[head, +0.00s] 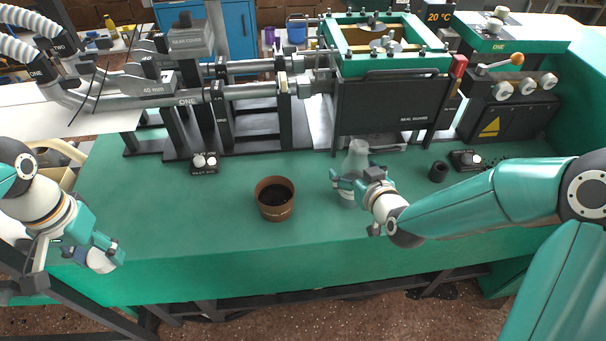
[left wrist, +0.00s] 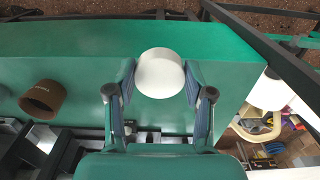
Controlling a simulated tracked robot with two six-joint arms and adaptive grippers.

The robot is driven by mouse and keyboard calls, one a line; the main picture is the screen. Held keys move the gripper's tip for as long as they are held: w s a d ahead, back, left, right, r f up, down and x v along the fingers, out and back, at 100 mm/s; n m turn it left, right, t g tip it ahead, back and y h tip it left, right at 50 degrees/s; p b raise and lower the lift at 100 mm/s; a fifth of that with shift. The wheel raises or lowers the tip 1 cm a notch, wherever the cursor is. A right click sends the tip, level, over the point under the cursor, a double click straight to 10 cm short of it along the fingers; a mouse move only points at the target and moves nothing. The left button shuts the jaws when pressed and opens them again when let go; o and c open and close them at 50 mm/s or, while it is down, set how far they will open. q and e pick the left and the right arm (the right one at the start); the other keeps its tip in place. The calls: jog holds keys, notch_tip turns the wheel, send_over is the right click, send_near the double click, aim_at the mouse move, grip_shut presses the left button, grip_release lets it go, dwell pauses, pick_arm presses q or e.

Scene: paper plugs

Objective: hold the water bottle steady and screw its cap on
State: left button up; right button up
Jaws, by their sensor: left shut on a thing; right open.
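The clear, greyish water bottle (head: 356,160) stands upright on the green bench, in front of the dark box of the machine. My right gripper (head: 346,187) is at the bottle's lower body with its fingers open beside it; whether they touch it I cannot tell. My left gripper (head: 103,254) is at the bench's front left edge, far from the bottle. It is shut on a round white cap (left wrist: 160,74), which also shows in the head view (head: 100,262). In the left wrist view the cap sits between the two fingertips.
A brown pot (head: 275,208) stands on the green bench (head: 190,230) between my two grippers; it also shows in the left wrist view (left wrist: 42,100). A small black cup (head: 438,171) is right of the bottle. Machinery with metal rods lines the back. The front left of the bench is clear.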

jog(key=c, duration=1.4)
jog(key=shift+r, duration=0.1)
pick_arm(q)
jog(key=shift+r+p, duration=0.6)
pick_arm(e)
notch_tip(320, 180, up, 11)
jog(key=shift+r, duration=0.15)
pick_arm(q)
notch_tip(320, 180, up, 3)
jog(key=p, duration=0.2)
jog(key=shift+f+p, duration=0.1)
jog(key=shift+p, duration=0.3)
jog(key=shift+r+p, duration=0.3)
pick_arm(e)
notch_tip(320, 180, up, 8)
jog(key=shift+r, duration=0.25)
